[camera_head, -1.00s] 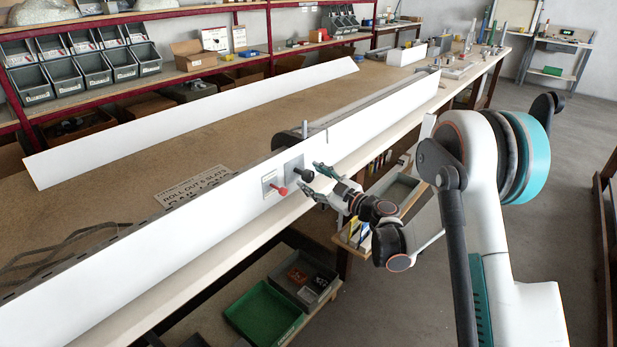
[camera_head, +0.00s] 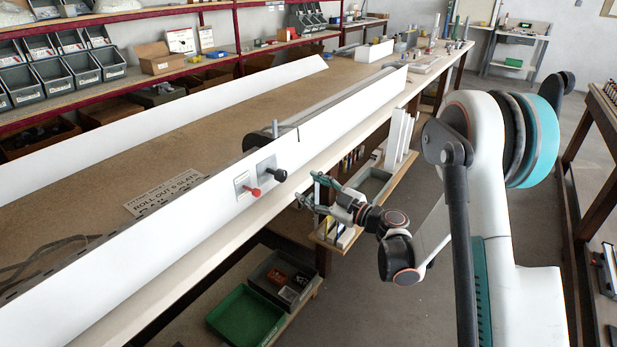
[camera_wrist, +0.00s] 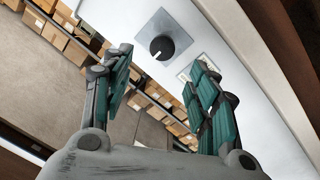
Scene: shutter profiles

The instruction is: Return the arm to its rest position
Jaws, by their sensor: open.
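My gripper (camera_head: 312,190) is open and empty in the head view, in front of the white side panel (camera_head: 345,112) of the long bench. It is apart from the black knob (camera_head: 280,175) and the red knob (camera_head: 254,191), which lie to its left on grey plates on the panel. In the wrist view my gripper's two green-padded fingers (camera_wrist: 165,88) are spread with nothing between them. My arm reaches in from the right of the head view.
The bench's front ledge (camera_head: 215,232) runs just behind my gripper. Below stand a green bin (camera_head: 245,318), a grey bin (camera_head: 282,272) and a grey tray on a low shelf (camera_head: 372,186). Another bench (camera_head: 590,150) stands at the far right. Open floor (camera_head: 510,170) lies between.

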